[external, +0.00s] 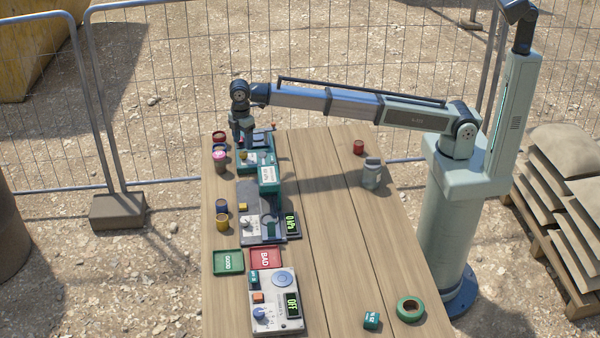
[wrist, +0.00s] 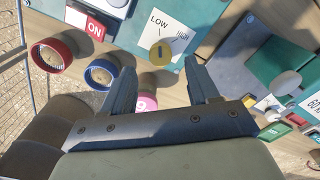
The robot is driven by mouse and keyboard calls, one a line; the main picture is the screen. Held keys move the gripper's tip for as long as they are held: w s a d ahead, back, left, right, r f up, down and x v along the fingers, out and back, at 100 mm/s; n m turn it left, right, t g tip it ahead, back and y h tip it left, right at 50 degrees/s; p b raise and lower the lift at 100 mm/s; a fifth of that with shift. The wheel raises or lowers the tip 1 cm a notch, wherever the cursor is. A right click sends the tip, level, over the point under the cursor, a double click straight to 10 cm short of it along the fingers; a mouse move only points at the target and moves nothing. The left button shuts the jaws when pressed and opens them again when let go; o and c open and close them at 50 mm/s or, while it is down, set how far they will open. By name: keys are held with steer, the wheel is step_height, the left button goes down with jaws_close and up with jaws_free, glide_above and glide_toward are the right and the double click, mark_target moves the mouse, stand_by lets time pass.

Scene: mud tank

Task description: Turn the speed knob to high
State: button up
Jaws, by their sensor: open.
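The plate is on a teal machine (wrist: 133,24), which also shows at the far end of the table in the external view (external: 256,158). My gripper (wrist: 159,66) is open and empty. Its fingers appear on either side of the knob in the wrist view; I cannot tell how far above it they are. In the external view my gripper (external: 242,141) hangs over the machine's far left part.
A red ON switch (wrist: 95,30) sits left of the knob. Red (wrist: 50,55) and blue (wrist: 101,72) ringed cups and a pink-topped cup (external: 219,156) stand along the left edge. Two more machines sit nearer, one with a blue knob (external: 260,313). The table's middle right is mostly clear.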

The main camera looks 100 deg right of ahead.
mark_target(244, 152)
steer(key=shift+f, duration=2.4)
steer(key=c, duration=1)
